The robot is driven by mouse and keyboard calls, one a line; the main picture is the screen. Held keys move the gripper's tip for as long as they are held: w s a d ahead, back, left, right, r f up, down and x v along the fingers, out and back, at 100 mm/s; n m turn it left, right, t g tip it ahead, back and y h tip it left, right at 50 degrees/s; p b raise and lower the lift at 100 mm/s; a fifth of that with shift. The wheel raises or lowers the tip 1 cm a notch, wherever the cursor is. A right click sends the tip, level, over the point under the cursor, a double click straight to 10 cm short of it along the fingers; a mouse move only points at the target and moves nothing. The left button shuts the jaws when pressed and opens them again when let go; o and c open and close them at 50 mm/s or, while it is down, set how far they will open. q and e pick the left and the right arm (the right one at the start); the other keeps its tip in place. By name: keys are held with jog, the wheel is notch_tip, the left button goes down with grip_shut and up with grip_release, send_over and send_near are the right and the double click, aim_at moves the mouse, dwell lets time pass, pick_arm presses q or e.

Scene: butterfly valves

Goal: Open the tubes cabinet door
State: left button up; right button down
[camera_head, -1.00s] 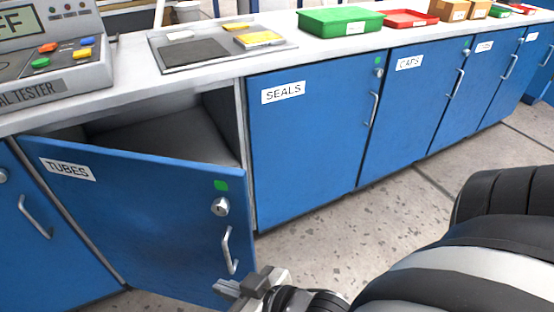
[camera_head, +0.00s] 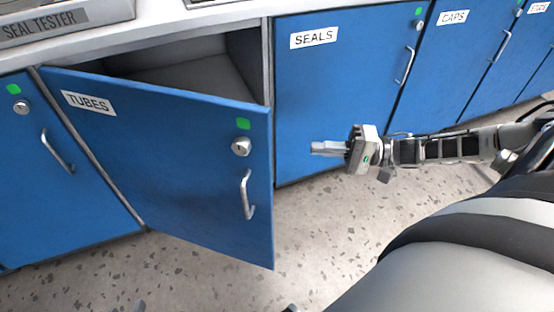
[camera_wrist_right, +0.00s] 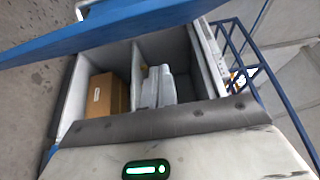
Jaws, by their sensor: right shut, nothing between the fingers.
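The blue tubes cabinet door (camera_head: 170,160) stands partly open, hinged on its left, with a dark gap above it into the cabinet. Its label (camera_head: 88,103), green mark, round lock (camera_head: 241,147) and metal handle (camera_head: 247,195) face me. My right gripper (camera_head: 322,148) is shut and empty. It appears to the right of the door's free edge, apart from the handle, in front of the seals door. In the right wrist view, a blue panel (camera_wrist_right: 130,25) crosses above a compartment holding a brown box (camera_wrist_right: 105,96) and pale grey items (camera_wrist_right: 158,88). My left gripper is not visible.
The closed seals door (camera_head: 325,90) and caps door (camera_head: 450,70) stand to the right. Another closed blue door (camera_head: 55,180) is at left. The worktop (camera_head: 165,25) runs above. Speckled floor (camera_head: 310,230) is clear before the cabinets.

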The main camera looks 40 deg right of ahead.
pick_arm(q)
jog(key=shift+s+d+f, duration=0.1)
pick_arm(e)
jog(key=w+a, duration=0.3)
jog(key=a, duration=0.7)
jog(key=shift+w+a, duration=0.15)
